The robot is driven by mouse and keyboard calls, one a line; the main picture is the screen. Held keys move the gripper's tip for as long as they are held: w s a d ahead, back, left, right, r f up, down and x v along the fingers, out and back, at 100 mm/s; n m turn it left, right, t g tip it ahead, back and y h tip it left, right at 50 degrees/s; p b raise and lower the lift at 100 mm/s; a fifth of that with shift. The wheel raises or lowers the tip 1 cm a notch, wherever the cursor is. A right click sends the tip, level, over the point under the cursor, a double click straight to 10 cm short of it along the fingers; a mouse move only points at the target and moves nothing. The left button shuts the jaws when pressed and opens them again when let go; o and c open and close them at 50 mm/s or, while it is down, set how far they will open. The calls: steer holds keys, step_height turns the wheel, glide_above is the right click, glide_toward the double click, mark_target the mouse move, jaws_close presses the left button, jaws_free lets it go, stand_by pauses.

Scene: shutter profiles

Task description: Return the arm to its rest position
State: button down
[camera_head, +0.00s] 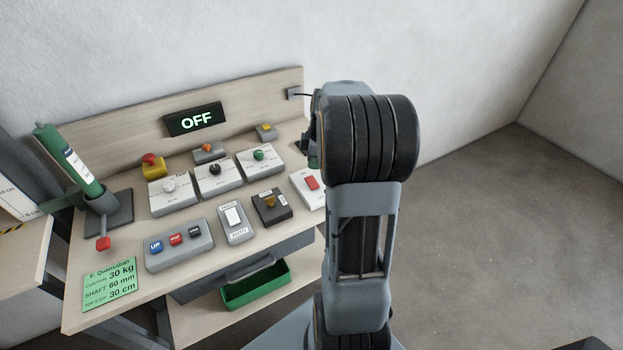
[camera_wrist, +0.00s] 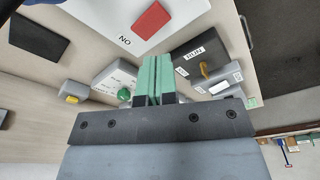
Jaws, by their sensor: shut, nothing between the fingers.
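My arm (camera_head: 362,240) rises in front of the right end of the workbench in the head view, with its large dark joint at the top. My gripper (camera_wrist: 152,78) shows in the wrist view with its two green fingers close together and nothing between them. It is over the bench panels, near a white box with a red rocker switch (camera_wrist: 151,20) and a dark box with a brass knob (camera_wrist: 203,66). In the head view the gripper is mostly hidden behind my arm.
The wooden bench (camera_head: 120,310) carries several switch boxes, an OFF display (camera_head: 194,119), a green cylinder in a stand (camera_head: 70,160) and a green label card (camera_head: 109,284). A green tray (camera_head: 256,286) sits on the shelf below. The floor (camera_head: 500,250) to the right is clear.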

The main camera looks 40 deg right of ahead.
stand_by(0.5)
steer(key=m, duration=0.2)
steer(key=shift+f+m, duration=0.2)
steer(key=shift+m, duration=0.1)
steer(key=s+m, duration=0.1)
steer(key=a+m, duration=0.1)
steer(key=m, duration=0.1)
steer(key=s+f+m, duration=0.1)
steer(key=shift+s+a+m+g, duration=0.3)
steer(key=shift+s+a+m, duration=0.05)
steer(key=shift+a+m, duration=0.05)
steer(key=s+a+r+m+t, duration=0.1)
steer(key=s+a+r, duration=0.1)
steer(key=a, duration=0.4)
steer(key=s+a+r+m+t+h, duration=0.1)
steer(key=s+a+r, duration=0.1)
steer(key=s+a, duration=0.2)
steer(key=s+a+r+m+t, duration=0.1)
steer(key=s+a+r, duration=0.1)
steer(key=a, duration=0.7)
steer(key=shift+s+r, duration=0.3)
steer(key=shift+s, duration=0.45)
